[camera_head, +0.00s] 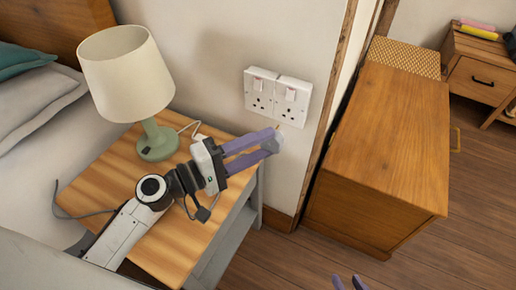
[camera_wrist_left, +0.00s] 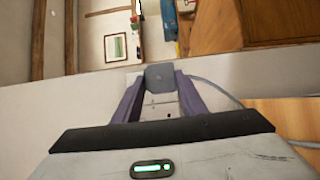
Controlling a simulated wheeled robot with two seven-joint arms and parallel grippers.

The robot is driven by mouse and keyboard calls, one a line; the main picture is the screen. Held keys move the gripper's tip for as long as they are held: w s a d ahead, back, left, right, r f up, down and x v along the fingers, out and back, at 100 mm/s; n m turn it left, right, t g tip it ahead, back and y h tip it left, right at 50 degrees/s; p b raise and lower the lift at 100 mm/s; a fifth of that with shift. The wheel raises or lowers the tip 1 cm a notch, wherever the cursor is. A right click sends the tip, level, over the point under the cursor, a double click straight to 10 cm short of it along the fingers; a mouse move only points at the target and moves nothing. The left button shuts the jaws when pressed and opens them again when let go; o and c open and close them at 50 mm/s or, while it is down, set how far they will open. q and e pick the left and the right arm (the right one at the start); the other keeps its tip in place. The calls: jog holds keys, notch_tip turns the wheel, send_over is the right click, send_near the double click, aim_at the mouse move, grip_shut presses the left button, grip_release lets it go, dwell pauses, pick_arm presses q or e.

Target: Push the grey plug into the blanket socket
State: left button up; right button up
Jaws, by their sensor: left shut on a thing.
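My left gripper (camera_head: 268,142) is shut on the grey plug (camera_head: 272,147), below and in front of the wall sockets. The wrist view shows the plug (camera_wrist_left: 160,76) between the purple fingertips, with a grey cable (camera_wrist_left: 215,88) running off to the right. The plug's pins are not visible. Two white double-hole socket plates sit side by side on the wall, a left socket (camera_head: 261,103) and a right socket (camera_head: 290,113). I cannot read which is the blanket socket. The plug is apart from both. Only the purple fingertips of my right gripper (camera_head: 347,284) show at the bottom edge, spaced apart and empty.
A green lamp (camera_head: 158,145) stands on the wooden bedside table (camera_head: 110,170) under my left arm. The bed (camera_head: 40,150) is on the left. A wooden cabinet (camera_head: 385,140) stands to the right, past the wall's wooden edge post (camera_head: 325,110). Floor is clear at the lower right.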

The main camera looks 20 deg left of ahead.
pick_arm(q)
jog(key=shift+w+d, duration=0.2)
jog(key=shift+w, duration=0.7)
jog(key=shift+w+d, duration=0.2)
jog(key=shift+w, duration=0.7)
jog(key=shift+w+b, duration=0.3)
jog(key=shift+b, duration=0.4)
jog(key=shift+w+d+b, duration=0.2)
jog(key=shift+w+b, duration=0.05)
jog(key=shift+w, duration=0.65)
jog(key=shift+w+d+b, duration=0.2)
jog(key=shift+w+b, duration=0.05)
jog(key=shift+w, duration=0.65)
jog(key=o, duration=1)
